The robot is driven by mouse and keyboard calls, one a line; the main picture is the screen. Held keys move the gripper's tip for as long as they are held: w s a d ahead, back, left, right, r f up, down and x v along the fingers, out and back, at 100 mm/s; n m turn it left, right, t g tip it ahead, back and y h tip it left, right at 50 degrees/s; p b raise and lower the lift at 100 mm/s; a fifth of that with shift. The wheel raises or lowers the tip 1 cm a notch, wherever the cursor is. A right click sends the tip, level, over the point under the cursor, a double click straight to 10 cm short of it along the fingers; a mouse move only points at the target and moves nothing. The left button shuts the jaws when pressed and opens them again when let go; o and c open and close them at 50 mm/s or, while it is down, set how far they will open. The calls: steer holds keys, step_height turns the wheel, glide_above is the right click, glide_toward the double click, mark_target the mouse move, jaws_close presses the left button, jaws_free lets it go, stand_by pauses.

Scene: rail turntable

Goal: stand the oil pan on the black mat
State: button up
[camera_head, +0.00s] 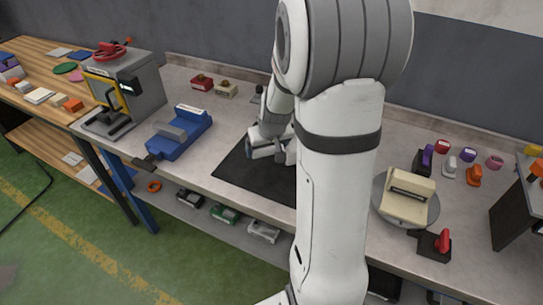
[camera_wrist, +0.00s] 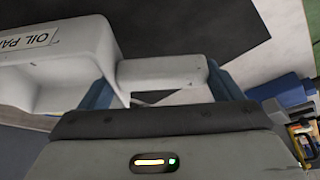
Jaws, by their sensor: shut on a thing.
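The oil pan (camera_wrist: 60,72) is a white, open, box-like pan with a label reading "OIL PA…" in the wrist view. My gripper (camera_wrist: 162,88) is shut on its pale handle bar, one blue finger at each end. In the head view my gripper (camera_head: 272,143) is above the black mat (camera_head: 238,176), with a white part of the pan beside it. My arm hides much of the pan and the mat's right side. The mat (camera_wrist: 205,25) also shows behind the pan in the wrist view. I cannot tell whether the pan touches the mat.
A blue vise-like device (camera_head: 180,135) and a grey machine (camera_head: 135,88) stand left of the mat. A turntable (camera_head: 405,205) bearing a cream block stands to its right. Red and cream small items (camera_head: 202,82) lie behind. Several coloured stamps (camera_head: 468,155) stand at the right.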

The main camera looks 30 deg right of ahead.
steer(key=shift+f, duration=2.2)
steer(key=shift+f+b, duration=0.2)
steer(key=shift+b, duration=0.25)
steer(key=o, duration=1.1)
steer(key=shift+r, duration=0.1)
